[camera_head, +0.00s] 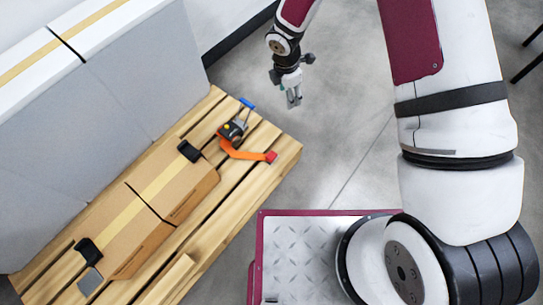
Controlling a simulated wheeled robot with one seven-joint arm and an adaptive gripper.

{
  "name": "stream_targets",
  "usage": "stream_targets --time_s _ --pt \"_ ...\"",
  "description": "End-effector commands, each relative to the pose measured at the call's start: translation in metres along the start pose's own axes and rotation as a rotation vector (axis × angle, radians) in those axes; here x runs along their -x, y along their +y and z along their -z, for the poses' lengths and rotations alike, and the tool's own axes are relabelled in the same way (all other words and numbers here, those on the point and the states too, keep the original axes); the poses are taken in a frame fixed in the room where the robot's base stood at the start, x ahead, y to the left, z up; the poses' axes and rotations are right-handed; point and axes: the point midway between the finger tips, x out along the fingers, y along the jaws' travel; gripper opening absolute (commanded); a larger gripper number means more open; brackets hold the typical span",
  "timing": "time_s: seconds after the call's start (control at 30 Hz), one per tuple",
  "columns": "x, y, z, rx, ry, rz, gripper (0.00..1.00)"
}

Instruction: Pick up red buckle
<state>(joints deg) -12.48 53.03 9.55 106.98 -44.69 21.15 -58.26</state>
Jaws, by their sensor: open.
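A small red buckle (271,157) sits at the right end of a short orange strap (244,153) near the right edge of the wooden pallet (285,148). The strap's other end runs to a dark device (231,130) with a blue handle (248,104). My gripper (294,101) is open, points downward and appears empty. It is apart from the buckle, above and to the right of it in the picture, over the grey floor. Its fingers are small in this view.
Cardboard boxes (193,192) with black corner pieces (189,151) lie on the pallet. Large grey-white boxes (120,75) stand at the upper left. My base's plate fills the lower middle.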

Motion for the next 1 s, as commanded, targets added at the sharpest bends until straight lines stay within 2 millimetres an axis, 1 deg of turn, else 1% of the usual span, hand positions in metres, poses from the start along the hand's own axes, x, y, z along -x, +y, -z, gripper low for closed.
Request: stream_targets --time_s 0.03,0.07,0.1,0.2,0.3,0.4,0.5,0.63,0.8,0.9,1.0 --pt "-0.042 -0.004 0.017 0.068 0.023 0.015 0.52" --pt "-0.060 -0.005 0.026 0.108 0.036 0.018 0.52" --pt "-0.083 -0.008 0.038 0.159 0.052 0.023 0.52" --pt "-0.131 -0.017 0.063 0.269 0.091 0.030 0.52" --pt "-0.165 -0.025 0.082 0.348 0.121 0.032 0.52" --pt "-0.184 -0.031 0.094 0.395 0.140 0.032 0.52" --pt "-0.195 -0.034 0.099 0.417 0.148 0.032 0.52" --pt "-0.213 -0.036 0.102 0.419 0.149 0.033 0.52" --pt "-0.246 -0.038 0.107 0.417 0.149 0.033 0.52" --pt "-0.262 -0.039 0.108 0.416 0.149 0.033 0.52" --pt "-0.271 -0.039 0.110 0.416 0.148 0.033 0.52"
